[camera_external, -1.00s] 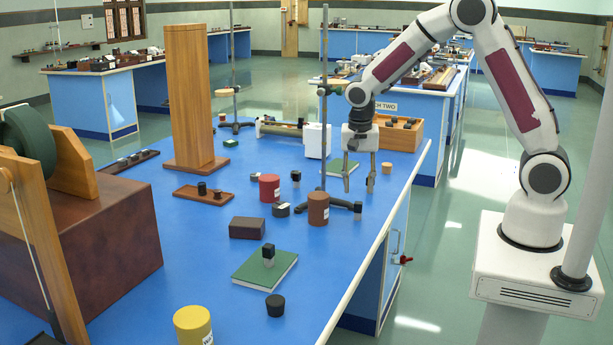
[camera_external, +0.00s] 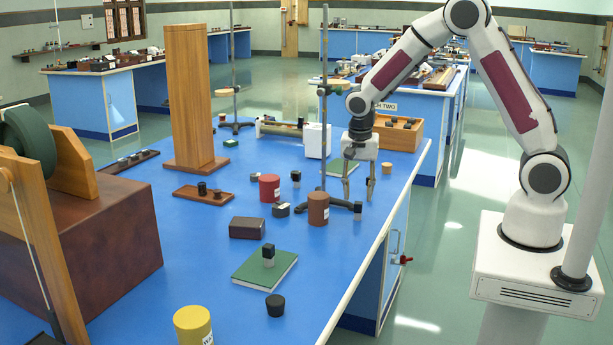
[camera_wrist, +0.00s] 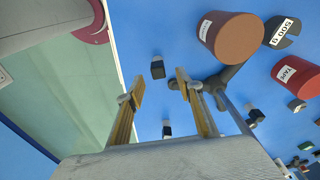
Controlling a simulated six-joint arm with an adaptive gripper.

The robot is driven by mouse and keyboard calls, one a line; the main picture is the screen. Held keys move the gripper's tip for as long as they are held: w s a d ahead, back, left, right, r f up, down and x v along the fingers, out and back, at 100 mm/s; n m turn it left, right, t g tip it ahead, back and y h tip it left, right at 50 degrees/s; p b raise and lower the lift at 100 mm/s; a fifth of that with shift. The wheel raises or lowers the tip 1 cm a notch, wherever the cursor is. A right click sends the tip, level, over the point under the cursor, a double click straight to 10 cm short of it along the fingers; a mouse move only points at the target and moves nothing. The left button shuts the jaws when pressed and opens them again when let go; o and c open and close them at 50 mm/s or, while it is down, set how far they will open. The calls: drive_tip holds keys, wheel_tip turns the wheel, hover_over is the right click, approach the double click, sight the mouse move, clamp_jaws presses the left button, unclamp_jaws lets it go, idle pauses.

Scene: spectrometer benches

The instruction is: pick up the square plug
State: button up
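A small dark square-topped plug (camera_external: 357,210) stands on the blue bench near its right edge, close to a stand's foot. It also shows in the wrist view (camera_wrist: 158,68), just beyond the fingertips and in line with the gap between them. My gripper (camera_external: 358,197) is open and empty, pointing down just above this plug. Its two fingers show apart in the wrist view (camera_wrist: 160,88). Similar dark-topped pieces stand by the red cylinder (camera_external: 296,178) and on the green book (camera_external: 268,253). I cannot tell their exact shapes apart.
A brown cylinder (camera_external: 318,209) and the dark stand foot (camera_external: 340,203) are close left of my gripper. A red cylinder (camera_external: 269,188) and a dark slotted weight (camera_external: 281,210) lie farther left. The bench edge (camera_external: 390,228) is close on the right.

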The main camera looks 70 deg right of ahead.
sight(359, 203)
drive_tip(key=shift+f, duration=0.2)
drive_tip(key=f, duration=0.3)
drive_tip(key=shift+s+f, duration=0.1)
drive_tip(key=shift+s, duration=0.1)
drive_tip(key=shift+w+d+f, duration=0.1)
drive_tip(key=shift+d+f, duration=0.05)
drive_tip(key=shift+f, duration=0.75)
clamp_jaws()
